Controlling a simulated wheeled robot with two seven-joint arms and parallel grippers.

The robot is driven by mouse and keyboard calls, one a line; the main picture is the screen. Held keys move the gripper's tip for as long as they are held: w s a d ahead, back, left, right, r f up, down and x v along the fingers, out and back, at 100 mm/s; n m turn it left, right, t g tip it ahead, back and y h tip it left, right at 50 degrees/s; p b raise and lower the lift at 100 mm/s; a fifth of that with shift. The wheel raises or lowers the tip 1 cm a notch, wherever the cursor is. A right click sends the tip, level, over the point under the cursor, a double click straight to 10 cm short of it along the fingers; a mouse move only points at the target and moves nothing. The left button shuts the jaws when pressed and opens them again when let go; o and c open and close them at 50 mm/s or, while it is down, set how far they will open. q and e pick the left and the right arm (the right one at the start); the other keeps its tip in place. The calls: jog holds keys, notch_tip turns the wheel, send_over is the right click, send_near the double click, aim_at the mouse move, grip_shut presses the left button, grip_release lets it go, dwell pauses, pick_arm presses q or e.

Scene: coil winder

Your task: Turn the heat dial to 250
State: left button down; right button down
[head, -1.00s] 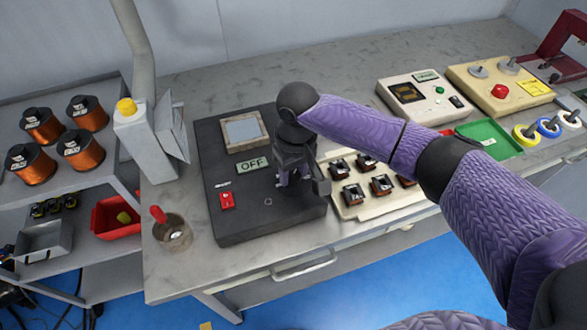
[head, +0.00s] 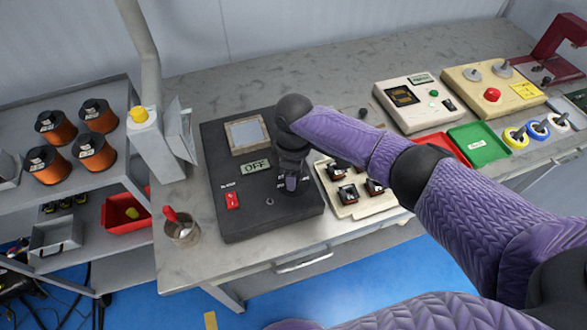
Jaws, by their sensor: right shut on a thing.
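A black heating unit (head: 235,218) lies on the grey bench. It has a pale square plate (head: 246,134), a display (head: 256,166) reading OFF and a red switch (head: 232,200). My right gripper (head: 291,186) points down at the right part of the unit's top. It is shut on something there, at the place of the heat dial. The dial and its markings are hidden under the gripper and wrist. My left gripper is not in view.
A cream tray (head: 350,212) with several small dark parts lies just right of the unit. A pot (head: 182,232) with a red-handled tool stands at its left. Beige instruments (head: 420,122), a green tray (head: 473,142) and a shelf of copper spools (head: 97,117) lie farther out.

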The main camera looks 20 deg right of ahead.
jog(key=n, duration=0.3)
jog(key=shift+n, duration=0.4)
jog(key=n, duration=0.4)
jog(key=shift+n+p, duration=0.3)
jog(key=shift+p, duration=0.1)
jog(key=n, duration=0.4)
jog(key=shift+a+h, duration=0.1)
jog(key=shift+h, duration=0.2)
jog(key=n, duration=0.4)
jog(key=shift+n, duration=0.5)
jog(key=shift+c, duration=1.3)
grip_release()
